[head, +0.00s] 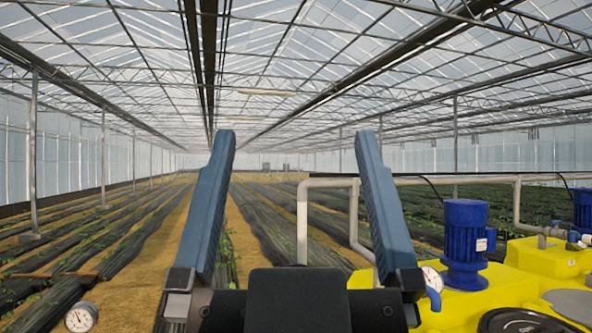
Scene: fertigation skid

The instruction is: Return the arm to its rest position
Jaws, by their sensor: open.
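My gripper (295,145) is in the middle of the head view, pointing up and away from me. The black gripper body (297,300) fills the bottom centre. The right finger base partly covers a pressure gauge. The rest of my arm is out of view.
At right are yellow tanks (545,262) with a blue motor (465,243) and a black lid (520,321). A pale pipe (303,225) rises behind the gripper. Another gauge (79,317) is at lower left. Planted rows (110,245) lie beyond.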

